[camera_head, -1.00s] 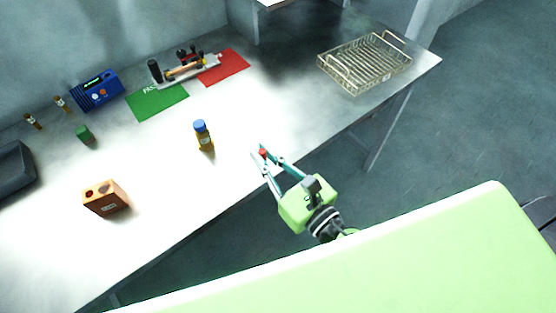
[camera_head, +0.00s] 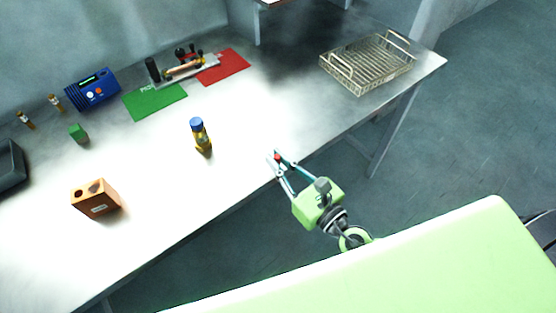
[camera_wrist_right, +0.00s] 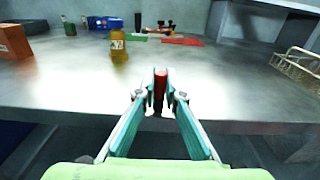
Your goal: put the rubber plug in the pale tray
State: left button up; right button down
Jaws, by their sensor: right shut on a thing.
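My right gripper (camera_head: 282,158) is shut on a small red piece (camera_head: 277,157), which I take to be the rubber plug. The right wrist view shows the red piece (camera_wrist_right: 160,88) upright between the two fingertips (camera_wrist_right: 160,95). The gripper holds it near the table's front edge. I cannot pick out a pale tray for certain. A light grey flat holder (camera_head: 207,66) with tools on it lies at the back between a green and a red mat. My left gripper is not in view.
A blue-capped bottle (camera_head: 199,135) and an orange-brown holed block (camera_head: 96,199) stand on the table (camera_head: 150,225). A wire basket (camera_head: 367,65) is at the far right, a dark tray (camera_head: 10,168) at the left edge. A blue device (camera_head: 93,88) stands at the back.

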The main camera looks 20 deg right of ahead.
jog(key=shift+f, duration=0.15)
jog(key=c, duration=2.1)
grip_release()
jog(key=shift+c, duration=0.2)
